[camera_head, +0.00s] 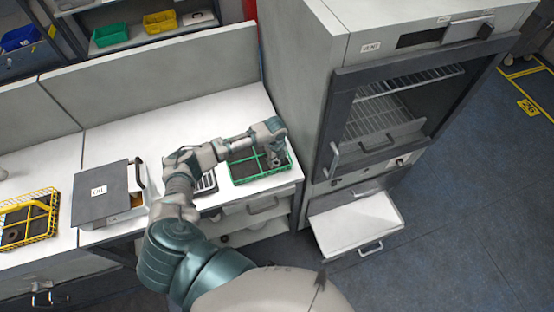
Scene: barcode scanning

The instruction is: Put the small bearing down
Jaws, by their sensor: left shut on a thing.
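My left arm reaches from the bottom of the head view across the white worktop to a green wire basket (246,179) with a dark inside. My left gripper (275,159) points down into the right part of this basket and is shut on the small bearing. The bearing itself is hidden or too small to make out at the fingertips. My right gripper is not in view.
A dark scanner-like box (100,198) and a yellow wire basket (28,220) with a ring-shaped part stand on the left. A black slotted tray (207,183) is partly behind my arm. A tall grey oven (340,60) with an open drawer (357,224) stands right.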

